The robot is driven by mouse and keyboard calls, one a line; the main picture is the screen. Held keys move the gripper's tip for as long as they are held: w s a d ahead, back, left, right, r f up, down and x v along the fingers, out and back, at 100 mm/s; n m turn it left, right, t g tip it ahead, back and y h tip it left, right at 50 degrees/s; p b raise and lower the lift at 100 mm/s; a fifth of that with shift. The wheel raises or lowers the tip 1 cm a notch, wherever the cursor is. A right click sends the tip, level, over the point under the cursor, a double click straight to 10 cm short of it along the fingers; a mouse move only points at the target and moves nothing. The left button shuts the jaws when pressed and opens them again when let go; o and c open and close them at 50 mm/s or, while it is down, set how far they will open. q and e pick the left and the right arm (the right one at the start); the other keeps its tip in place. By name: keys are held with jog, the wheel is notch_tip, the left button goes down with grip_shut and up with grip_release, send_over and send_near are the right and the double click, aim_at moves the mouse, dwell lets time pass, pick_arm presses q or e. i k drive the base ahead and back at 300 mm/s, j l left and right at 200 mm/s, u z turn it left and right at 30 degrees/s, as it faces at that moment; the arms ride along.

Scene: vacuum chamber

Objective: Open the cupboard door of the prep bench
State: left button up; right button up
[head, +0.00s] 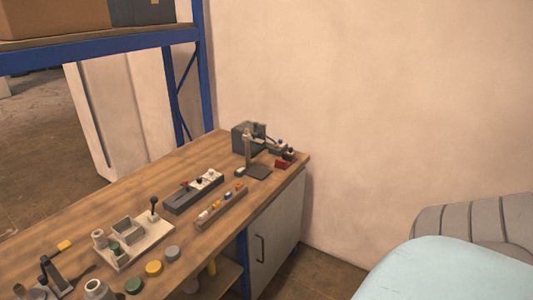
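The prep bench (150,178) has a wooden top and runs from the lower left to the middle of the head view. Its grey cupboard door (277,236) is under the far right end of the top. The door looks shut, and a dark upright bar handle (260,249) sits near its left edge. The lower edge of the door is partly out of view. Neither of my grippers shows in the head view.
A stand and dark box (249,139), a grey rail block (193,192) and a pale tray (133,243) stand on the bench. An open shelf (220,276) is left of the door. A light blue rounded surface (445,270) fills the lower right. Some floor (315,273) shows before the door.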

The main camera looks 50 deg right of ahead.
aim_at(271, 235)
jog(key=i+l, duration=0.1)
jog(key=l, duration=0.85)
jog(key=i+l, duration=0.1)
jog(key=l, duration=0.85)
